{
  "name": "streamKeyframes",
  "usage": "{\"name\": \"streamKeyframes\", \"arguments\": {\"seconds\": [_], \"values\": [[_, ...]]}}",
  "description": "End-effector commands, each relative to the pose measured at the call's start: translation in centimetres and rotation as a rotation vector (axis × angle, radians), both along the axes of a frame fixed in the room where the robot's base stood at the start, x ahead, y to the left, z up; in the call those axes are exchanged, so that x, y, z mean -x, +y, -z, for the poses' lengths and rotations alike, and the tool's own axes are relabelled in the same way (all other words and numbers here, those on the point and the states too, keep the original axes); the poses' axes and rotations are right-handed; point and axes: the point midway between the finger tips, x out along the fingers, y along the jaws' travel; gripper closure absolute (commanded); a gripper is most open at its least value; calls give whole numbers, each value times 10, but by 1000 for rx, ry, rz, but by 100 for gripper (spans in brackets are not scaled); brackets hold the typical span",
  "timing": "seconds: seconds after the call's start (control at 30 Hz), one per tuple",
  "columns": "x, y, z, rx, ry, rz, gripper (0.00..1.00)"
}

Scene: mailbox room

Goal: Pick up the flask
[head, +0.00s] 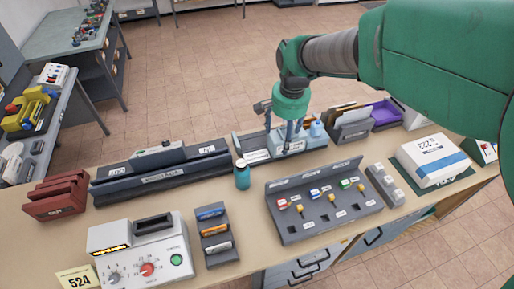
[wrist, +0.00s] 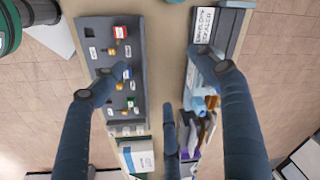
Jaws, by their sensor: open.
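I cannot make out the flask in the wrist view.
The key panel (head: 322,200) is right of the flask. A long dark tray (head: 160,172) stands to its left, and a grey box with a dial (head: 140,250) and a small rack (head: 214,234) are in front. A light blue caddy (head: 300,140) is near my gripper.

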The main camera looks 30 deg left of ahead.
Motion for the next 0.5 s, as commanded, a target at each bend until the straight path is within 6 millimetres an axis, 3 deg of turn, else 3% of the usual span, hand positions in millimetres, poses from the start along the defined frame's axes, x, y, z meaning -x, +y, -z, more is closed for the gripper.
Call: {"name": "streamKeyframes", "arguments": {"seconds": [0.03,0.2,0.33,0.5], "values": [[3,20,14,9,14,-5,27],[14,79,58,33,49,-1,27],[25,113,86,50,68,4,27],[34,137,108,63,81,8,27]]}}
